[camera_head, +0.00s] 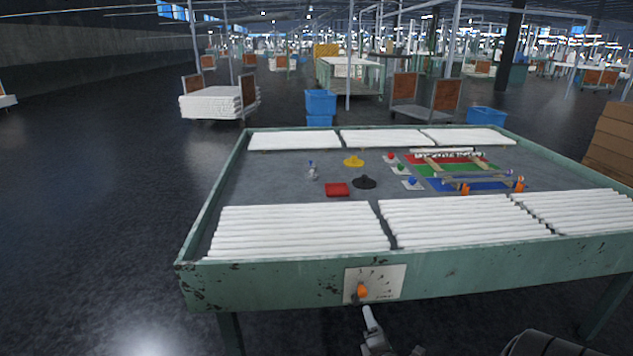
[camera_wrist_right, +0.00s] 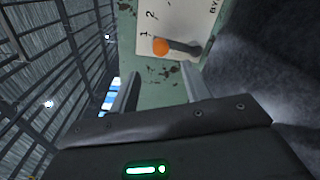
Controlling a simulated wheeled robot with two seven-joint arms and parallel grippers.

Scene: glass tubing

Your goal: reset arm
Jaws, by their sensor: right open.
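My right gripper (camera_head: 372,322) is at the bottom of the head view, just below and in front of the table's front panel. In the right wrist view, my right gripper (camera_wrist_right: 160,90) has its two fingers spread apart with nothing between them. Beyond the fingers is the panel's white dial plate (camera_head: 388,283) with an orange-tipped knob (camera_head: 362,291). The plate (camera_wrist_right: 193,18) and the knob (camera_wrist_right: 161,46) also show in the right wrist view, apart from the fingers. My left gripper is not in view.
The green table (camera_head: 300,284) carries rows of white tubes (camera_head: 297,230) along its front. Behind them are a red block (camera_head: 337,189), a black piece (camera_head: 364,182), a yellow piece (camera_head: 353,161) and coloured mats (camera_head: 470,184). Open floor (camera_head: 100,230) lies left of the table.

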